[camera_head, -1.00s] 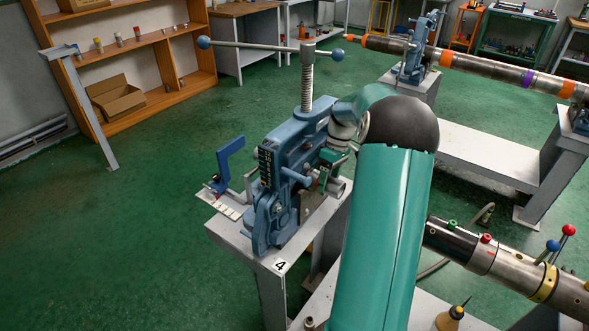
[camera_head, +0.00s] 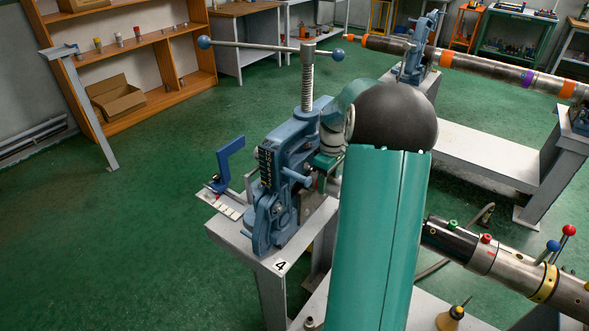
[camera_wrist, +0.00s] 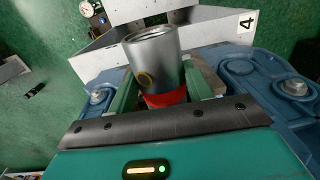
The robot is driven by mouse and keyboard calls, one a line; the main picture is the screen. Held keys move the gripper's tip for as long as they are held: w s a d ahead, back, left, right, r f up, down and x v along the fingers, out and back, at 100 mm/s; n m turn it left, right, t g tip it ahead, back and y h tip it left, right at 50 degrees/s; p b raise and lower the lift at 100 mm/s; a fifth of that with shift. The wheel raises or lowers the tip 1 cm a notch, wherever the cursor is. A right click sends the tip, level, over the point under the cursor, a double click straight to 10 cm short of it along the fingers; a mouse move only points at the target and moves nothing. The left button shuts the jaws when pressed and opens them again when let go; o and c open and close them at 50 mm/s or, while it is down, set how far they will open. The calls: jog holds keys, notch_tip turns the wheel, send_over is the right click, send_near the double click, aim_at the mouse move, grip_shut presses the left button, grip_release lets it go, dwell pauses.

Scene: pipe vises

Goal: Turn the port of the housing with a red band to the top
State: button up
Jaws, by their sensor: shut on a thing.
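The housing is a short grey metal cylinder (camera_wrist: 155,58) with a red band (camera_wrist: 165,98), seen in the wrist view. Its open end points away from the camera. My gripper (camera_wrist: 162,88) is shut on the housing, with one green finger on each side. The blue pipe vise (camera_wrist: 250,75) lies around this spot. In the head view my gripper (camera_head: 326,163) is behind the blue vise (camera_head: 285,165), and the housing is mostly hidden.
The vise stands on a grey bench marked 4 (camera_head: 281,266). Its screw and long handle (camera_head: 265,46) rise above. A blue clamp-like stand (camera_head: 226,163) is at the bench's left. A pipe with coloured levers (camera_head: 510,265) lies at the right.

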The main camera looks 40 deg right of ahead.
jog(key=shift+s+a+t+h, duration=0.1)
jog(key=shift+a+t+h, duration=0.15)
jog(key=shift+h, duration=0.55)
jog(key=shift+a+t+h, duration=0.1)
jog(key=shift+t+h, duration=0.15)
jog(key=shift+h, duration=0.95)
jog(key=o, duration=1.1)
jog(key=shift+s+f, duration=0.1)
jog(key=shift+f, duration=0.05)
jog(key=v, duration=1.4)
jog(key=shift+s, duration=0.1)
